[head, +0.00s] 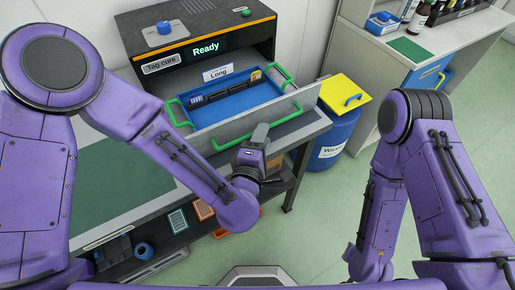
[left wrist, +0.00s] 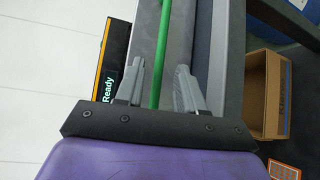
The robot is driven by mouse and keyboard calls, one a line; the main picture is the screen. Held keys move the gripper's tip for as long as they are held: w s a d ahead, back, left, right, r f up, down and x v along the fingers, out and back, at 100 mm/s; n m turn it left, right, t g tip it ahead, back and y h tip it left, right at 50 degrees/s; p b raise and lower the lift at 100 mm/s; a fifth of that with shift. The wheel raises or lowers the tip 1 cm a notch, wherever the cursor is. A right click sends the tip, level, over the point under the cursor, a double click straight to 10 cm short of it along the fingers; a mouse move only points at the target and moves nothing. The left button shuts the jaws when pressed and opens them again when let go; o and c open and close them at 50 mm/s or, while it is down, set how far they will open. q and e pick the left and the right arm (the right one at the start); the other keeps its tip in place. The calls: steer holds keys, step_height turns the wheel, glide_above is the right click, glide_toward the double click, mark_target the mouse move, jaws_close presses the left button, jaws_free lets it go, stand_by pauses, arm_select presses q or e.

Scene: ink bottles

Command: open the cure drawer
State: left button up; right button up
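The tag cure machine (head: 164,63) is a black-topped box with an orange stripe and a lit "Ready" display. Its cure drawer stands out from the machine; its long grey front panel (head: 233,127) carries a green bar handle (head: 288,117). A blue tray (head: 241,105) with green end handles sits behind the panel. My left gripper (head: 258,139) is at the drawer front. In the left wrist view, its two grey fingers (left wrist: 160,85) stand apart on either side of the green handle bar (left wrist: 162,50), with gaps visible. My right arm shows, but its gripper does not.
A dark strip lies in the tray, with a "Long" card (head: 218,72) behind it. A blue waste bin with a yellow lid (head: 345,94) stands right of the bench. A shelf below holds orange and grey cards (head: 203,209). Floor at right is clear.

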arm_select(q)
steer(key=p+v, duration=0.1)
steer(key=v, duration=0.7)
steer(key=shift+s, duration=0.1)
